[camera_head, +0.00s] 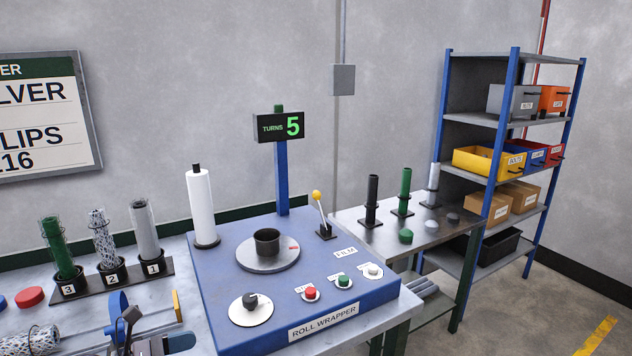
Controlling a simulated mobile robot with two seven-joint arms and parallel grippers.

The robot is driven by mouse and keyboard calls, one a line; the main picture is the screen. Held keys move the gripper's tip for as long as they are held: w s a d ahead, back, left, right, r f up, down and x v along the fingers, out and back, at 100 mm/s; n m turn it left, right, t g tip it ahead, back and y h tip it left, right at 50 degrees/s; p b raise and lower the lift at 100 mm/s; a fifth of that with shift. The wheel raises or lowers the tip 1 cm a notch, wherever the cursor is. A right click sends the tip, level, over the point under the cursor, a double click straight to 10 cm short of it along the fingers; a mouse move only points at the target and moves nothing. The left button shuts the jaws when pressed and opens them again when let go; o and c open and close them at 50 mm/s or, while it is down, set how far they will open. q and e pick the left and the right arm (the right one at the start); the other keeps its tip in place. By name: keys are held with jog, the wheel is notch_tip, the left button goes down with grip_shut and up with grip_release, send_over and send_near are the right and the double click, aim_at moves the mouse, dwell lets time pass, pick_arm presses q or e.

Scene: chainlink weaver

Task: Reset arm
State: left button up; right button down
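The blue roll wrapper machine (215,290) stands in the middle of the view. A lever (319,205) with a yellow knob rises at its back right, tilted slightly left. A grey turntable (250,262) on the machine holds a black cup (266,242). A sign (279,126) on a blue post reads TURNS 5. A white roll (201,206) stands upright on a black spindle at the back left. Neither of my grippers can be made out. Dark and blue parts at the bottom left edge are cut off, and I cannot tell what they belong to.
Several tubes stand in a numbered rack (100,285) at left. A mesh roll (32,341) lies at the bottom left. A metal side table (345,216) at right holds black, green and white posts. A shelf (490,122) with bins stands behind it. The floor at lower right is clear.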

pick_arm(q)
jog(key=s+a+f+m+t+y, duration=0.3)
jog(key=s+f+m+y, duration=1.1)
jog(key=m, duration=1.3)
jog(key=s+a+f, duration=0.1)
jog(key=s+f, duration=0.4)
jog(key=s, duration=0.1)
jog(key=shift+s+d, duration=0.1)
pick_arm(e)
jog(key=shift+s+f, duration=0.15)
jog(key=shift+s, duration=0.05)
jog(key=shift+s+d+f, duration=0.1)
jog(key=shift+s, duration=0.2)
jog(key=shift+w, duration=0.15)
jog(key=shift+w+r, duration=0.2)
jog(key=shift+w, duration=0.1)
